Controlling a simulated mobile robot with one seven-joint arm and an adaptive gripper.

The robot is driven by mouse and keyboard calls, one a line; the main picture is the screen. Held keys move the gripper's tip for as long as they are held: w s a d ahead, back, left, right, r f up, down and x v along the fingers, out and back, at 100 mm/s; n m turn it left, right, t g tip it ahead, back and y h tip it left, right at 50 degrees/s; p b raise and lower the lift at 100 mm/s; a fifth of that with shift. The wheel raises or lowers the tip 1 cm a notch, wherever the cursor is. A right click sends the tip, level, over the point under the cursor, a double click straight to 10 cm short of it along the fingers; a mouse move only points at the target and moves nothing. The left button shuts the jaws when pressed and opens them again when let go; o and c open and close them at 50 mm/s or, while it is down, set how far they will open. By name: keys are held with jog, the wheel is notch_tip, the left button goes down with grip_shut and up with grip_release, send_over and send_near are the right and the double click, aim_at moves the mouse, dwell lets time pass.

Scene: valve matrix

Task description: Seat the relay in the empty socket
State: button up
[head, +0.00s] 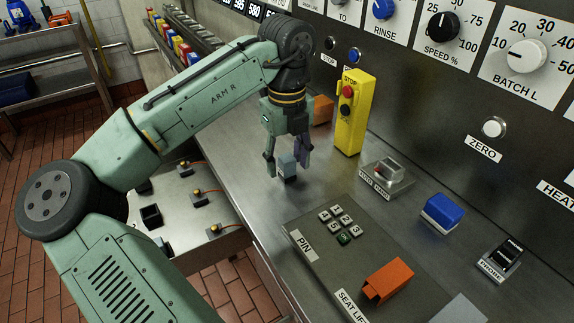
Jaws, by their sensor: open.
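A small grey-blue block (288,169), which looks like the relay, stands on the steel counter (322,185). My gripper (286,160) points down over it with its fingers open, one on each side of the block. I cannot tell whether either finger touches it. A black, square, open-topped fitting (151,216) on the lower metal panel at the left may be the empty socket. My arm hides part of that panel.
A yellow stop-button box (352,112) stands right behind my gripper, with an orange block (322,110) beside it. A clear-covered switch (387,177), keypad (341,225), orange lever (388,281) and blue block (442,212) lie to the right. The counter between is bare.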

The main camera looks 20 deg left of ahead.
jog(key=shift+c, duration=0.5)
grip_shut()
jog(key=shift+r, duration=0.1)
